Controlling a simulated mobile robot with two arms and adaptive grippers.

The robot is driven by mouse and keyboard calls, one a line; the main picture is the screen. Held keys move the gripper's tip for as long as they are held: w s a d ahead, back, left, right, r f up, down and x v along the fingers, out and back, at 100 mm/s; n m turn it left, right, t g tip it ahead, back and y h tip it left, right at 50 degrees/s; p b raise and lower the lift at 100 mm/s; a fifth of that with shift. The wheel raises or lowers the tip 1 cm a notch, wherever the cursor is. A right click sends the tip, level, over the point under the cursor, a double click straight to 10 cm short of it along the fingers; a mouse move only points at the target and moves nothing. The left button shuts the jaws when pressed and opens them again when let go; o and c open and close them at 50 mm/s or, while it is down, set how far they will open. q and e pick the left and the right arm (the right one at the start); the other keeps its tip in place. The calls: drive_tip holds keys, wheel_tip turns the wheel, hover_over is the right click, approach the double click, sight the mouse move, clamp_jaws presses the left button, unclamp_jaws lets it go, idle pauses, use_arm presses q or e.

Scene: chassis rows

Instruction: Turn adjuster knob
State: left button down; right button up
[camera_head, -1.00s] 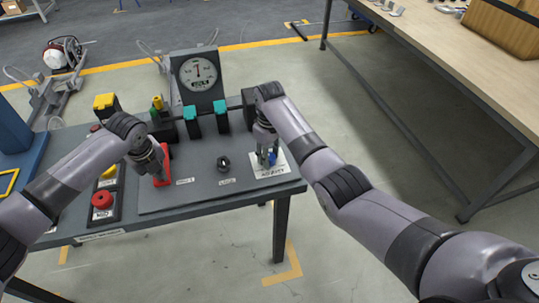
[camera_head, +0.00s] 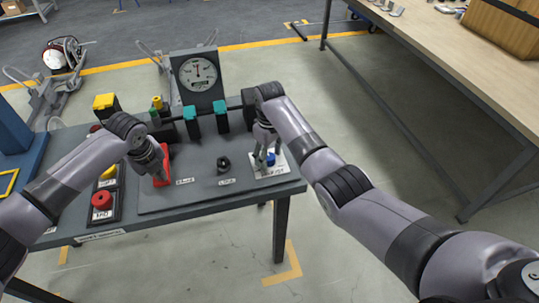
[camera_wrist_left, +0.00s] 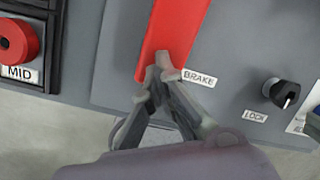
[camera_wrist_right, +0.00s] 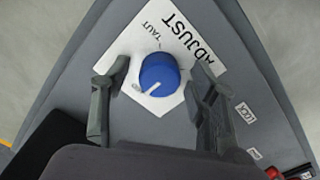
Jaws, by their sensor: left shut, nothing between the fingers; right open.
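The blue adjuster knob (camera_wrist_right: 159,74) sits on a white plate marked ADJUST and TAUT (camera_wrist_right: 183,28) at the right end of the grey panel. Its white pointer line aims to the lower left in the right wrist view. The knob also shows in the head view (camera_head: 270,159). My right gripper (camera_wrist_right: 157,78) is open, with one finger on each side of the knob; I cannot tell whether either touches it. My left gripper (camera_wrist_left: 163,68) is shut and empty at the end of the red BRAKE lever (camera_wrist_left: 171,35); contact is unclear.
A black LOCK key switch (camera_head: 223,164) stands between the two grippers. A dial gauge (camera_head: 197,73) rises behind the panel, with teal clamps (camera_head: 221,117) on a bar. A red MID button (camera_head: 102,200) is at the left. A wooden bench (camera_head: 450,50) stands at the right.

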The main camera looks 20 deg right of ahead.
use_arm(q)
drive_tip(key=shift+f, duration=0.1)
use_arm(e)
wheel_tip(320, 180, up, 12)
idle(0.5)
drive_tip(key=shift+r, duration=0.1)
wheel_tip(320, 180, up, 5)
hover_over(269, 156)
drive_tip(key=shift+s, duration=0.15)
idle(0.4)
idle(1.6)
use_arm(q)
drive_tip(key=w+p+v, duration=0.2)
drive_tip(key=p+v, duration=0.6)
drive_tip(key=shift+r, duration=0.2)
use_arm(e)
wheel_tip(269, 156, up, 8)
